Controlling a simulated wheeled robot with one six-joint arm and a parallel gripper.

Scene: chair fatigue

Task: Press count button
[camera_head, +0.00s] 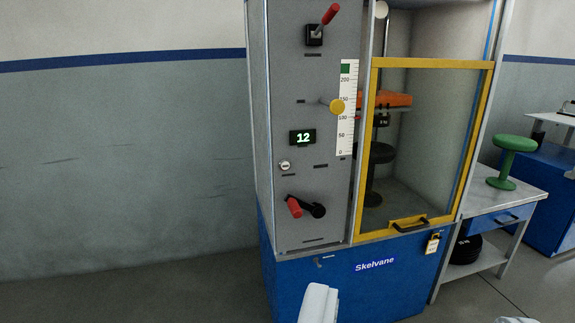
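The grey control panel (280,90) of the test machine stands ahead of me. A small display (303,138) on it reads 12 in light digits. A small round whitish button (285,166) sits just below and left of the display; its marking is too small to read. My gripper (417,312) shows only as two pale fingertips at the bottom edge, wide apart with nothing visible between them. It is below the panel in the picture and apart from the button.
The panel also carries a red-tipped lever (329,15), a yellow knob (337,106) beside a scale (346,130), and a red-handled crank (294,207). A yellow-framed door (374,150) is right of it. A side table (510,191) holds a green stool (514,144). Floor at left is clear.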

